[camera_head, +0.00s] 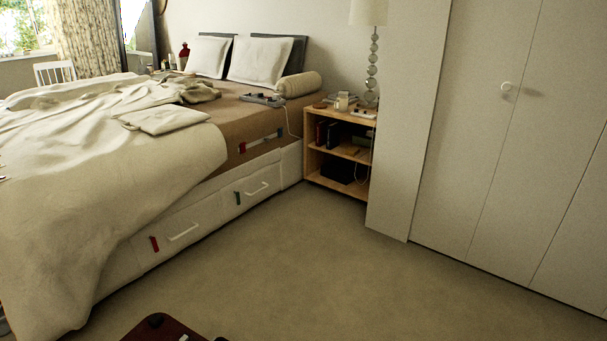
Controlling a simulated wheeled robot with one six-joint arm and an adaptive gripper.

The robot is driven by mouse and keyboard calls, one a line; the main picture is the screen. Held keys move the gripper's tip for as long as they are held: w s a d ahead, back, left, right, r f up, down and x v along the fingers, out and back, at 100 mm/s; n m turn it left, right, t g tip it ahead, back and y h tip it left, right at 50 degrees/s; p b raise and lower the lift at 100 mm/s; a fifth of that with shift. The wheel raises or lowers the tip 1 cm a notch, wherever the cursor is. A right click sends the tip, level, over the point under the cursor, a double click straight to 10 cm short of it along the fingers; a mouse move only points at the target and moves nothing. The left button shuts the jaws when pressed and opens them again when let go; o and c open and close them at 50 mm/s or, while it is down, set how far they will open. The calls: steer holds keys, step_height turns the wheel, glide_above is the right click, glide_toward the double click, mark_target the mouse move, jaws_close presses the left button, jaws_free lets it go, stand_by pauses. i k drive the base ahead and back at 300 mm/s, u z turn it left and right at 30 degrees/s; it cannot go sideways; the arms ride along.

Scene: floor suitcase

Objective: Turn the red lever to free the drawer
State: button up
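A small red lever (154,244) stands nearly upright, tilted slightly, on the white front of the left under-bed drawer (200,222). It is just left of that drawer's white bar handle (184,232). The drawer looks closed, flush with the bed base. A green lever (237,198) sits left of the handle (257,188) on the right drawer, which also looks closed. Higher on the brown bed side, a small red piece (242,147) and a dark blue piece (280,132) flank a pale bar. My gripper is not in view.
A dark red object with black parts (165,330) is cut off at the bottom edge. Bedding (60,250) hangs to the floor left of the drawers. A wooden nightstand (312,150) and wardrobe doors (500,150) stand right. The carpet (290,270) before the drawers is clear.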

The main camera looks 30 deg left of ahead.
mark_target(154, 245)
steer(key=i, duration=1.4)
steer(key=u, duration=1.15)
steer(key=i, duration=0.8)
steer(key=u, duration=1.65)
steer(key=i, duration=1.75)
steer(key=u, duration=0.3)
